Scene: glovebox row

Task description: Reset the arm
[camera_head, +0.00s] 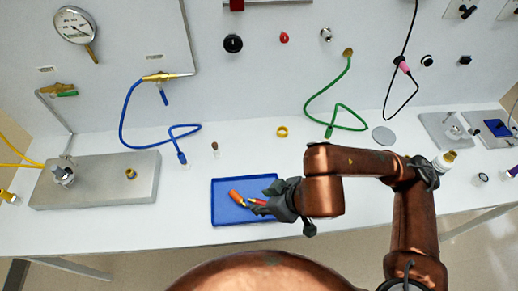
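My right arm (365,165) comes in from the right, bent at the elbow, and reaches left over the bench. My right gripper (262,198) is over the right part of a blue tray (228,217). Its dark fingers look spread apart. An orange-handled tool (237,198) and a small red and yellow item (258,202) lie in the tray by the fingertips; I see no grip on either. The gripper hides the tray's right side. My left gripper and arm are not in view.
A metal block (100,190) stands at left, with a blue hose (125,115) behind. A green hose (322,95), yellow ring (282,131) and grey disc (384,136) are behind my arm. A small bottle (444,162) stands close to its elbow. Bench between block and tray is clear.

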